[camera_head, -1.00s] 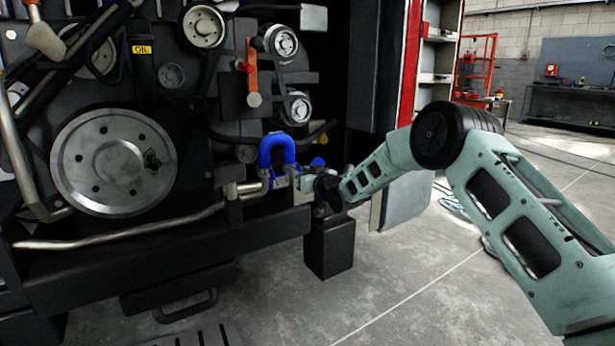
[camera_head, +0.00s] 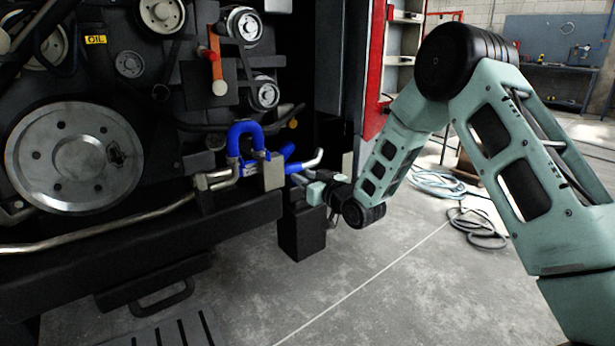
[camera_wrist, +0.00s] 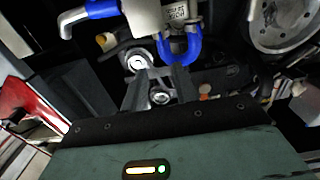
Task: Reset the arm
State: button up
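My arm comes in from the right in the head view and bends down at its black elbow. My gripper (camera_head: 298,180) is low beside the engine bay, just below and right of the blue looped hose (camera_head: 245,140). A short blue pipe with a silver bent end (camera_head: 309,162) is just above it. In the wrist view my two grey fingers (camera_wrist: 160,88) stand apart, with nothing seen held between them. The blue hose (camera_wrist: 183,45) and the blue pipe with its silver end (camera_wrist: 90,12) lie beyond the fingers. The fingertips are small in the head view.
The engine's big grey pulley (camera_head: 75,157) and a long silver pipe (camera_head: 110,234) fill the left. A black block (camera_head: 302,232) hangs under the gripper. A red-edged panel (camera_head: 376,75) stands behind the arm. Coiled hoses (camera_head: 475,228) lie on otherwise open floor.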

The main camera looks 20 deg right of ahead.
jog(key=shift+s+d, duration=0.15)
jog(key=shift+s, duration=0.35)
jog(key=s+a+n+g+h, duration=0.1)
jog(key=s+a+n+g, duration=0.1)
jog(key=s+a+g, duration=1.1)
jog(key=s+n+g+h, duration=0.2)
jog(key=s+g+h, duration=0.2)
jog(key=s, duration=3)
notch_tip(320, 180, up, 31)
jog(key=p, duration=3)
jog(key=shift+d, duration=0.2)
jog(key=shift+r, duration=0.1)
